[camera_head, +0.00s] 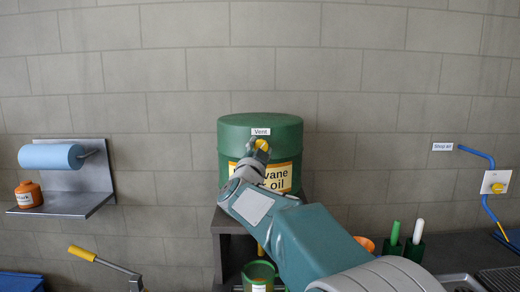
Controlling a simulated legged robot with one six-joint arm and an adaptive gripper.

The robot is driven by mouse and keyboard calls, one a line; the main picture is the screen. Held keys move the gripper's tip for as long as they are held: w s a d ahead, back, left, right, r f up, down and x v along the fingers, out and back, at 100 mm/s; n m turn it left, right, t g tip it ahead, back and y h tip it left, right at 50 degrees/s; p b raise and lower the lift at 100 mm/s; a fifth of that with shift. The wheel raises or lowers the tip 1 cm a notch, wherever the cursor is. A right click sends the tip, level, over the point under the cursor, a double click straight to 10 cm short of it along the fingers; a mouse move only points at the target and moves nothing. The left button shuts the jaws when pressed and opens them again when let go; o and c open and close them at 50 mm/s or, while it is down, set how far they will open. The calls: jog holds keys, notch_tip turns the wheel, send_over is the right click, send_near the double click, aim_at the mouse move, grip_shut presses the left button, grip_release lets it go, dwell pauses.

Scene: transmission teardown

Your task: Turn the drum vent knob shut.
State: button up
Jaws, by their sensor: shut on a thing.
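A green drum (230,135) with a yellow oil label stands on a dark stand against the wall. A white "Vent" tag (261,131) is on its upper front. The yellow vent knob (262,145) shows just below the tag, at the tip of my gripper (257,149). My gripper reaches up from the lower right and is shut on the knob. The arm covers part of the drum's label and its lower front. The fingers are small here, and the knob's turn angle cannot be told.
A green container (259,270) sits below the drum, close under my arm. A wall shelf (75,204) with a blue roll (50,157) and an orange jar (28,194) is at left. A blue pipe (476,152) with a yellow knob (497,188) is at right. Green holders (413,250) stand right of my arm.

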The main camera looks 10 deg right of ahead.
jog(key=m+g, duration=0.1)
jog(key=m, duration=0.3)
jog(key=m+g+h, duration=0.1)
jog(key=m+g, duration=0.1)
jog(key=m, duration=0.1)
jog(key=shift+m, duration=0.4)
jog(key=m+g, duration=0.1)
jog(key=m, duration=0.2)
jog(key=shift+a+g, duration=0.1)
jog(key=shift+g, duration=0.2)
jog(key=shift+f+m, duration=0.1)
jog(key=shift+m, duration=0.4)
jog(key=shift+f, duration=0.1)
jog(key=o, duration=1.2)
jog(key=shift+c, duration=0.2)
jog(key=shift+r, duration=0.2)
